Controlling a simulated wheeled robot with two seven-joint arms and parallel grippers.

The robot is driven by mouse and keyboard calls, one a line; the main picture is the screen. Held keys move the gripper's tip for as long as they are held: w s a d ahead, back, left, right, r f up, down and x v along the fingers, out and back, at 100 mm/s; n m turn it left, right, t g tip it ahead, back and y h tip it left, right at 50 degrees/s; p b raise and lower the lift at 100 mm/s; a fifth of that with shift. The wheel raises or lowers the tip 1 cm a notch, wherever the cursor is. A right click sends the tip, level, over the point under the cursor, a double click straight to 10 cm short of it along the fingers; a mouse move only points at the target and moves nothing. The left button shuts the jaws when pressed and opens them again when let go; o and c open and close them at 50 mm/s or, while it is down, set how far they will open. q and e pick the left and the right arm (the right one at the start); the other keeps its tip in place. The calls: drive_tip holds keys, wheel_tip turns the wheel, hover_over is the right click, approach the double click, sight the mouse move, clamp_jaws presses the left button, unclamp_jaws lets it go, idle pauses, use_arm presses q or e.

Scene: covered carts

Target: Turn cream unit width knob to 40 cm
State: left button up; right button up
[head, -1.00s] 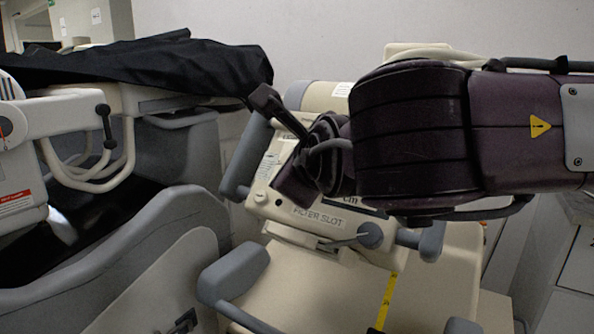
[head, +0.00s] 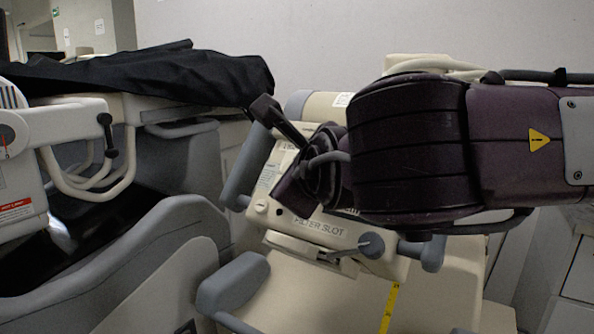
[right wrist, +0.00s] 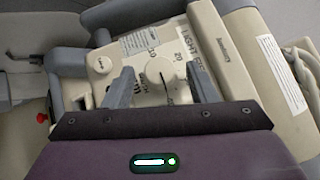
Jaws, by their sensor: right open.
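The cream unit (head: 285,222), with a sloped front panel marked "FILTER SLOT", stands in the middle of the head view. In the right wrist view a round pale knob (right wrist: 159,77) with a dark pointer line sits on its panel, with scale marks around it; its reading is too small to tell. My right gripper (right wrist: 163,80) is open, its two grey fingers on either side of this knob with gaps; I cannot tell whether either touches. In the head view my right arm hides this knob and most of the upper panel. My left gripper is not in view.
A grey knob (head: 371,246) is at the panel's lower right. Grey handles (head: 232,283) stick out around the unit. A black cover (head: 150,75) drapes over another cart at left, beside a white arm. A red knob (right wrist: 42,118) shows in the right wrist view.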

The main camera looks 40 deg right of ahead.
drive_tip(key=v, duration=0.7)
drive_tip(key=shift+s, duration=0.4)
drive_tip(key=shift+a+r, duration=0.1)
drive_tip(key=shift+a, duration=0.05)
